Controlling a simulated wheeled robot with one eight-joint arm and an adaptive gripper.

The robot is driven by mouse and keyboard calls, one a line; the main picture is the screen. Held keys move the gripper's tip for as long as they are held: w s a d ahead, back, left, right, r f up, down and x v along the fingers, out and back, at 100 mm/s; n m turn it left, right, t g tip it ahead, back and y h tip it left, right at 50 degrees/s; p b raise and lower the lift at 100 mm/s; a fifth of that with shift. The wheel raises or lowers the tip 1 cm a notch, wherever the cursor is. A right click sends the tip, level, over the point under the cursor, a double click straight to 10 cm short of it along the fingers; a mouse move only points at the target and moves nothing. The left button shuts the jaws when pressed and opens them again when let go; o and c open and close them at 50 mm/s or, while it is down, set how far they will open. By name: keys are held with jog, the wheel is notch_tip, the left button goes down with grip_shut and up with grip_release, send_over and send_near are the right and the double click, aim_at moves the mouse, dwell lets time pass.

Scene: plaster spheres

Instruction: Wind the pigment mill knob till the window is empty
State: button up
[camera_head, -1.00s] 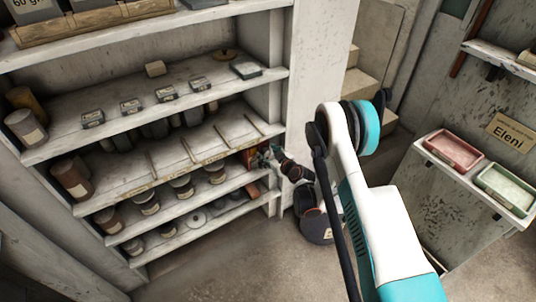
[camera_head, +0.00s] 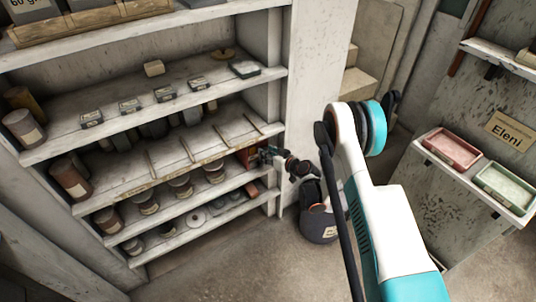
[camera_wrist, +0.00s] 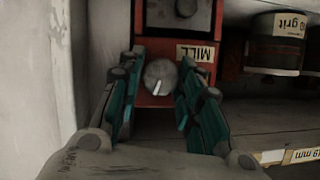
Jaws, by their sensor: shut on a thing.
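The pigment mill (camera_wrist: 150,118) is a red box with a "MILL" label, upside down in the wrist view. Its grey round knob (camera_wrist: 157,70) has a white pointer mark, which points down in that view. My gripper (camera_wrist: 160,85) is shut on the knob, with one teal finger on each side.
A "grit" jar (camera_wrist: 275,45) stands right of the mill in the wrist view. The shelving (camera_head: 170,170) holds several jars and small boxes. A dark bucket (camera_head: 318,226) stands on the floor below my wrist. Pink (camera_head: 452,151) and green (camera_head: 505,184) trays lie at the right.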

jog(key=m+y, duration=0.1)
jog(key=m, duration=0.1)
jog(key=m+g+y, duration=0.1)
jog(key=m+y, duration=0.1)
jog(key=shift+w+d+f+m, duration=0.1)
jog(key=shift+f+m, duration=0.05)
jog(key=shift+m, duration=0.25)
dwell(0.4)
jog(key=o, duration=1)
